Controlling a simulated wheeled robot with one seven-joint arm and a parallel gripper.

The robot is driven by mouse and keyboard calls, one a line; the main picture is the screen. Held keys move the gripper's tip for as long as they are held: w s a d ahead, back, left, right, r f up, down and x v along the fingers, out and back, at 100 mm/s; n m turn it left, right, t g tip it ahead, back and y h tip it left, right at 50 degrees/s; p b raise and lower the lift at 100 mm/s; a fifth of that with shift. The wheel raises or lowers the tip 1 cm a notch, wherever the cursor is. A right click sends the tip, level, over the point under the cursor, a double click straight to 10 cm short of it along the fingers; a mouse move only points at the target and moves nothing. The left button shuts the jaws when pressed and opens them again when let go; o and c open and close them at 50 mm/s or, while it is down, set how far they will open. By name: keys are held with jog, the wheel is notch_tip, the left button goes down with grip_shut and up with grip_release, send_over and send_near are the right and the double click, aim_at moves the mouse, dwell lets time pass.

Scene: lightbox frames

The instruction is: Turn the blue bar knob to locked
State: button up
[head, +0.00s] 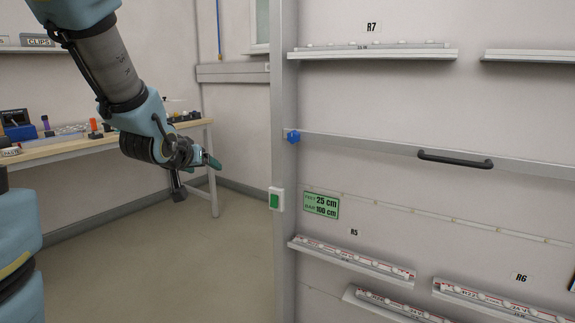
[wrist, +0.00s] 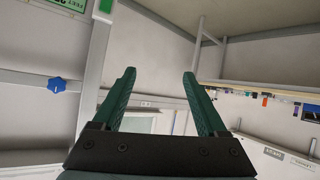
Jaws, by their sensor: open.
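The blue knob (head: 293,137) sits at the left end of a grey horizontal rail, beside the upright post of the wall panel. It also shows in the wrist view (wrist: 56,85), at the left, on a grey rail. Its bar direction and any lock marking are too small to tell. My gripper (head: 212,163) is in the air to the left of the knob, apart from it. In the wrist view its two green fingers (wrist: 160,90) are spread wide with nothing between them.
A black handle (head: 455,159) is on the rail to the right. A green switch (head: 275,200) is on the post below the knob. Ledges (head: 350,262) stick out from the panel. A workbench (head: 60,149) with small items stands at the left. The floor between is clear.

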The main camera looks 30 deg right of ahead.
jog(key=s+d+r+m+h+b, duration=0.15)
jog(key=d+h+b, duration=0.3)
jog(key=d, duration=0.55)
jog(key=m+h, duration=0.3)
jog(key=h, duration=0.2)
send_near(292, 137)
jog(key=shift+n+y, duration=0.25)
jog(key=x, duration=0.9)
jog(key=shift+d+r, duration=0.15)
jog(key=shift+r, duration=0.05)
grip_shut()
